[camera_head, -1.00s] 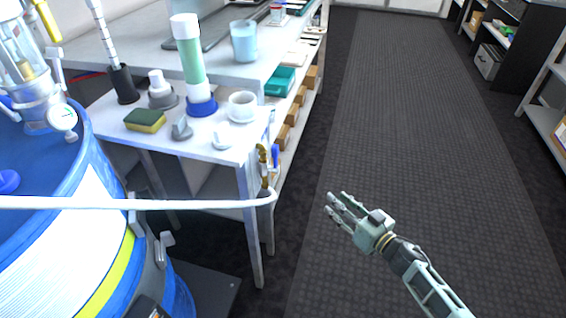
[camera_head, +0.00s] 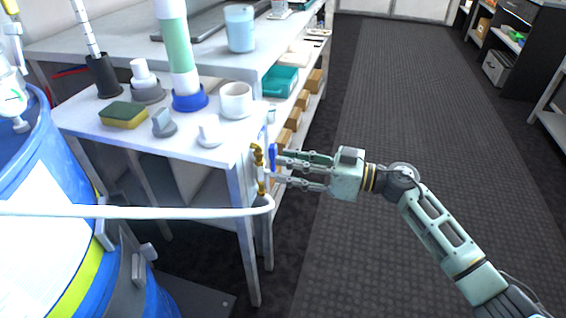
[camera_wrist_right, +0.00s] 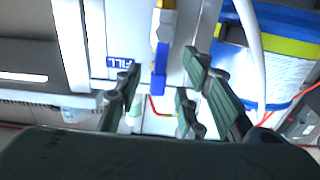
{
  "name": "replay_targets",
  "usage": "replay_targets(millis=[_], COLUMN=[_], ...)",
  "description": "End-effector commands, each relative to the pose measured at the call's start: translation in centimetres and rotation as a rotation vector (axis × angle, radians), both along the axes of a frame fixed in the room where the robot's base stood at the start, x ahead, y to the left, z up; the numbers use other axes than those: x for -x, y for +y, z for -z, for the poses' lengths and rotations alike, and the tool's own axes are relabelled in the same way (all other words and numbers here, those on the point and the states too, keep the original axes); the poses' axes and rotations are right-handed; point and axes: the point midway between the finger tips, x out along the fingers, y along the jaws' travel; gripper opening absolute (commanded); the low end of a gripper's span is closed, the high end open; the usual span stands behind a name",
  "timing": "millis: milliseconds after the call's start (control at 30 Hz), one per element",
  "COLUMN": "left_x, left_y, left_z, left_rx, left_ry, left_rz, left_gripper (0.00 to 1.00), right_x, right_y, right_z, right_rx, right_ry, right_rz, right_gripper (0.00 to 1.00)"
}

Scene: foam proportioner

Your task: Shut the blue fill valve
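The blue fill valve handle (camera_head: 273,157) sits on brass pipework (camera_head: 258,166) at the side of the small white table. My left gripper is not in view.
A white hose (camera_head: 150,212) runs from the pipework across to the left, in front of a blue drum (camera_head: 60,170). The small white table (camera_head: 185,142) holds a sponge (camera_head: 124,114), a cup (camera_head: 236,100) and a green-white tube (camera_head: 177,55). The dark floor (camera_head: 400,120) at right is clear.

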Motion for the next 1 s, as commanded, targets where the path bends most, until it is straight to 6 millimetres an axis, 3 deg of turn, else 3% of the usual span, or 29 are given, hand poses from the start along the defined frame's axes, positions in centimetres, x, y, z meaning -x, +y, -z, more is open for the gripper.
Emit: replay_targets(millis=[200, 467, 900, 1000], left_x=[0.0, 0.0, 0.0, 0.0], left_y=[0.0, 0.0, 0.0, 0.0], left_z=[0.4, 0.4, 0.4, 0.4], left_rx=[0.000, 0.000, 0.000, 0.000], left_ry=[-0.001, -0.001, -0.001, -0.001], left_rz=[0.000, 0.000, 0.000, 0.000], left_gripper=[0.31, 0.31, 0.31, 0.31], right_x=[-0.7, -0.7, -0.7, -0.7], right_y=[1.8, 2.0, 2.0, 1.9], right_z=[0.1, 0.1, 0.1, 0.1], right_rx=[0.000, 0.001, 0.000, -0.001], right_ry=[0.001, 0.001, 0.001, 0.002], right_rz=[0.001, 0.002, 0.002, 0.002], right_gripper=[0.36, 0.36, 0.00, 0.00])
